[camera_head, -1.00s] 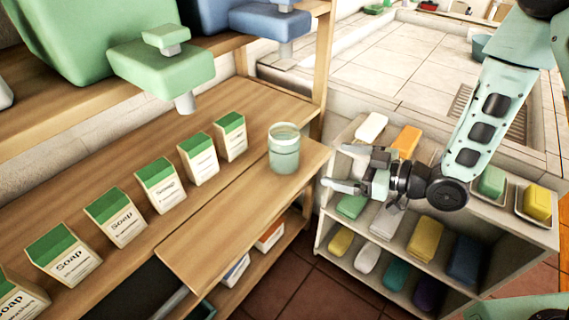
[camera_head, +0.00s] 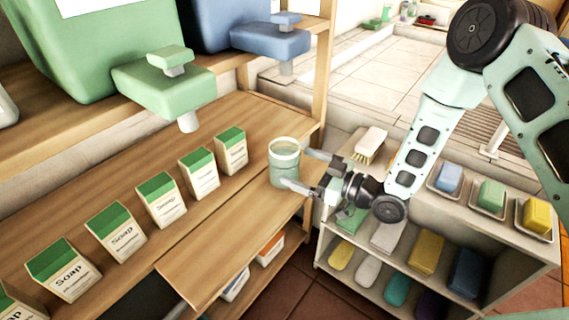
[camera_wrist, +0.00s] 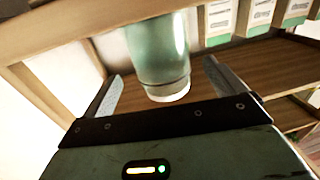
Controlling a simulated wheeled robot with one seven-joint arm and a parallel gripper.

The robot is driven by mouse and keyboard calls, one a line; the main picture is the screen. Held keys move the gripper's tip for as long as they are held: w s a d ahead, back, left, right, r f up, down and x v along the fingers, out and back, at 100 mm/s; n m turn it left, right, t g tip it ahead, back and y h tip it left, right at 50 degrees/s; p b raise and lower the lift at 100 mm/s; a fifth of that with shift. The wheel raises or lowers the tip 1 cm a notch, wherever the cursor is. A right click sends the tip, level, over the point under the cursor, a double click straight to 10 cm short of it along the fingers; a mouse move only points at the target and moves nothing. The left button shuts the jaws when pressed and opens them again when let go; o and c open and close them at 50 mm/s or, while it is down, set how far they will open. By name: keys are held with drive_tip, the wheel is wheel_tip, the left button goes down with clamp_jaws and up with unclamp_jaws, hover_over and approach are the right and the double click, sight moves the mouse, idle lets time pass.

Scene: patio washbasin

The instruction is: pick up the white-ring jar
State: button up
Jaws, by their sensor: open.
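The white-ring jar (camera_head: 285,164) is a pale green, see-through jar with a whitish ring at its rim. It stands upright near the right end of the wooden shelf in the head view. My gripper (camera_head: 300,171) is at the jar's right side, open, with its fingertips at the jar. In the wrist view the jar (camera_wrist: 158,50) rises between the two spread fingers of my gripper (camera_wrist: 162,85), with clear gaps on both sides. I cannot tell whether a finger touches it.
A row of soap cartons (camera_head: 161,200) stands left of the jar. A green dispenser (camera_head: 162,85) and a blue dispenser (camera_head: 270,40) overhang the shelf. A wooden post (camera_head: 322,62) rises behind the jar. A low rack (camera_head: 400,215) with soap bars and a brush (camera_head: 370,145) stands right.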

sight(284, 159)
drive_tip(key=shift+p+x, duration=0.75)
drive_tip(key=shift+x, duration=2.05)
drive_tip(key=shift+s, duration=0.1)
drive_tip(key=shift+r, duration=0.1)
drive_tip(key=shift+c, duration=0.4)
drive_tip(key=c, duration=1.4)
drive_tip(key=shift+r, duration=0.1)
